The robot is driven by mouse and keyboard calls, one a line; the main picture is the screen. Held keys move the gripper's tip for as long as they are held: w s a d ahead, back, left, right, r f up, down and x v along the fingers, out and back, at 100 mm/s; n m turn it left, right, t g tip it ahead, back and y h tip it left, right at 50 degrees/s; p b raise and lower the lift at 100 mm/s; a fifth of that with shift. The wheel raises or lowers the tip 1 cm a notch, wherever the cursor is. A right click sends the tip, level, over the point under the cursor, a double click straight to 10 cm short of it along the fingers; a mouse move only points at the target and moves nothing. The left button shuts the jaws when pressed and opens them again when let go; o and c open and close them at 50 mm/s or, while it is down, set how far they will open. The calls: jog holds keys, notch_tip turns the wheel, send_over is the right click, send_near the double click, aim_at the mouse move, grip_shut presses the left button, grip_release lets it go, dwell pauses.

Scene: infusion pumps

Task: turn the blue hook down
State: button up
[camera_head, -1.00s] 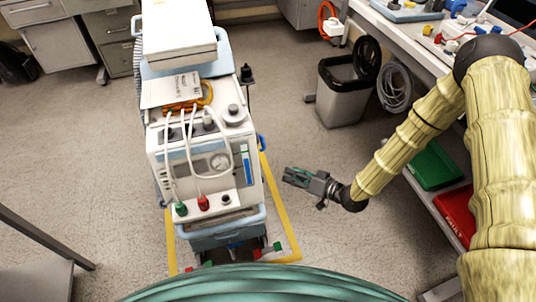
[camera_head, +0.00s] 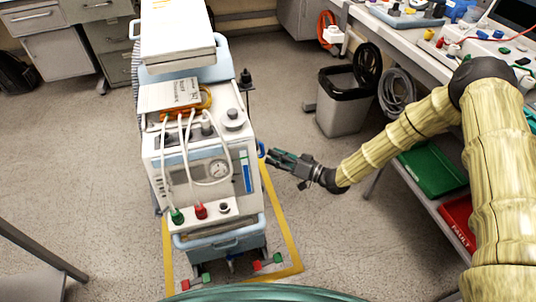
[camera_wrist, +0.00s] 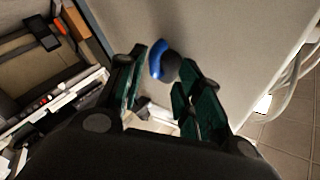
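The blue hook (camera_head: 261,149) sticks out from the right side of the white pump machine (camera_head: 190,215). In the wrist view the blue hook (camera_wrist: 157,60) is a curved blue piece with a dark round knob beside it, on the pale side panel. My gripper (camera_head: 273,157) is just right of the hook in the head view, pointing left at it. In the wrist view my gripper (camera_wrist: 160,78) is open, with its green-padded fingers apart and the hook showing between and just beyond the tips. I cannot tell whether a finger touches the hook.
The machine stands inside yellow floor tape (camera_head: 283,225). White tubes (camera_head: 208,182) hang on its front. A grey bin (camera_head: 343,105) stands behind, and a bench (camera_head: 420,40) with green (camera_head: 433,170) and red (camera_head: 458,220) trays is at right. The floor between is clear.

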aim_at(263, 151)
jog(key=shift+x, duration=1.65)
